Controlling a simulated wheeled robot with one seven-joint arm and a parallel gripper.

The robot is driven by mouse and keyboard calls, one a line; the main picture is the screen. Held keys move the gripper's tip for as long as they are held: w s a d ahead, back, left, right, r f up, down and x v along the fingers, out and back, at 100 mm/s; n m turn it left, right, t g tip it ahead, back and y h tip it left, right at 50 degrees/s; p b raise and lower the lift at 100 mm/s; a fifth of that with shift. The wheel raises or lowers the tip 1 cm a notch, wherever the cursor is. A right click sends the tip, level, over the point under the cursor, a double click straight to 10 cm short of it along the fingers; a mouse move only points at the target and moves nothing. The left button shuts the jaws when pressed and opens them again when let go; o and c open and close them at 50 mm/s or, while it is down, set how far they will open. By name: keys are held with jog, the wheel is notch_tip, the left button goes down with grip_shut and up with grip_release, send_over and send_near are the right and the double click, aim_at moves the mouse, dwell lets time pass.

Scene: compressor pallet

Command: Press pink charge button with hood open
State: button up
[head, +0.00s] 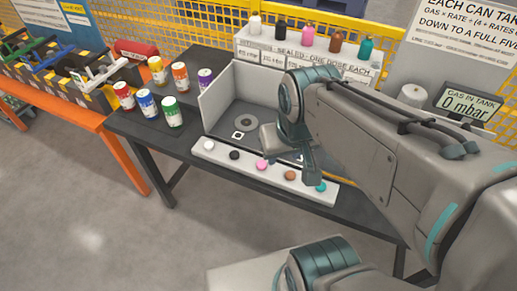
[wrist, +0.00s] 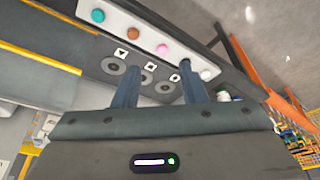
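The pink button (head: 261,165) sits in the middle of a pale strip (head: 215,153) along the table's front edge, between a black button (head: 234,155) and a brown button (head: 290,175). The pink button also shows in the wrist view (wrist: 162,47), beyond and between my fingertips. My gripper (head: 306,167) is above the machine's right part, behind the strip, with its fingers apart and nothing between them. The machine's bay (head: 245,118) is uncovered, with round pads inside. My arm hides its right side. In the wrist view a finger hides the black button.
Several coloured cans (head: 172,111) stand on the table to the left. A white box (head: 262,50) with several small bottles is behind the machine. A display (head: 466,104) reads 0 mbar. Clamps stand on an orange bench (head: 125,170). The floor in front is clear.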

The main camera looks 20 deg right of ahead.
grip_shut()
dwell(1.7)
